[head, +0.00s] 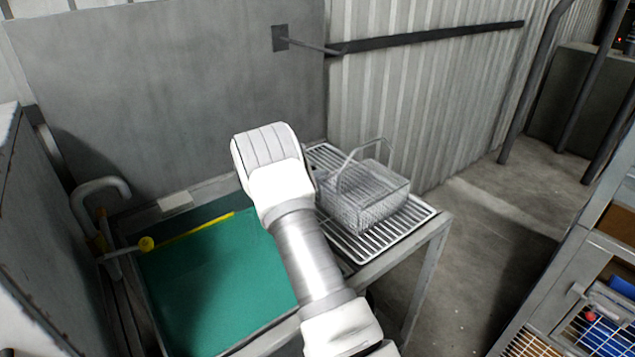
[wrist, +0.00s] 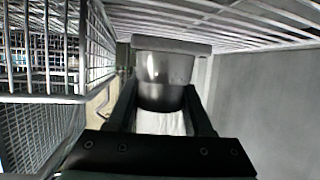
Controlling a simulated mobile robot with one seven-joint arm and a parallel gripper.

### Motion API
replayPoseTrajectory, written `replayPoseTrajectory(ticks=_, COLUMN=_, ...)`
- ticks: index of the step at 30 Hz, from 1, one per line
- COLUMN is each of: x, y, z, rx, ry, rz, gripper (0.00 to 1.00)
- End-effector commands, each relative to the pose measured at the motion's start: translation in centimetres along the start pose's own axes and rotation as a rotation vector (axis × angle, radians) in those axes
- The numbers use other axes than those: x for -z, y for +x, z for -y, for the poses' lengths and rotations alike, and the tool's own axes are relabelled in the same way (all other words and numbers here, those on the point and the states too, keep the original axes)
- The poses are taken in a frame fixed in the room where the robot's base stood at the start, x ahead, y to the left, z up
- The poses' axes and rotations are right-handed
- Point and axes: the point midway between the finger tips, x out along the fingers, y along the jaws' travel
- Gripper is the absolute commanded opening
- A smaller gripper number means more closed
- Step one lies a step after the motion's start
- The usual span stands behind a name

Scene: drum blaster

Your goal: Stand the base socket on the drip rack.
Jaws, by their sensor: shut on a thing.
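The base socket (wrist: 165,72) shows in the wrist view as a dark, glossy cup with a wide, flat grey flange. My gripper (wrist: 163,105) is shut on its body, one finger on each side. The drip rack (head: 412,214) is a metal bar grid beside the green sink. Its bars also run along the top of the wrist view (wrist: 240,22), which looks upside down. The flange faces the bars and is very close to them; I cannot tell whether it touches. In the head view my arm hides the gripper and the socket.
A wire basket (head: 365,196) with a raised handle stands on the rack, and its mesh (wrist: 40,120) is close beside my gripper. A grey panel (head: 170,90) stands behind.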

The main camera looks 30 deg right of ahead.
Motion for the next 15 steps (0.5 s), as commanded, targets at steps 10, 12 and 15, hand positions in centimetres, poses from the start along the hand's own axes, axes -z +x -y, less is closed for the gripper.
replayPoseTrajectory(ticks=10, x=-3.2, y=1.3, z=0.0, rx=0.000, ry=0.001, rz=-0.001, gripper=0.00)
replayPoseTrajectory(ticks=12, x=-3.1, y=1.3, z=0.0, rx=0.000, ry=0.001, rz=-0.001, gripper=0.00)
replayPoseTrajectory(ticks=15, x=-3.2, y=1.3, z=0.0, rx=0.000, ry=0.001, rz=-0.001, gripper=0.00)
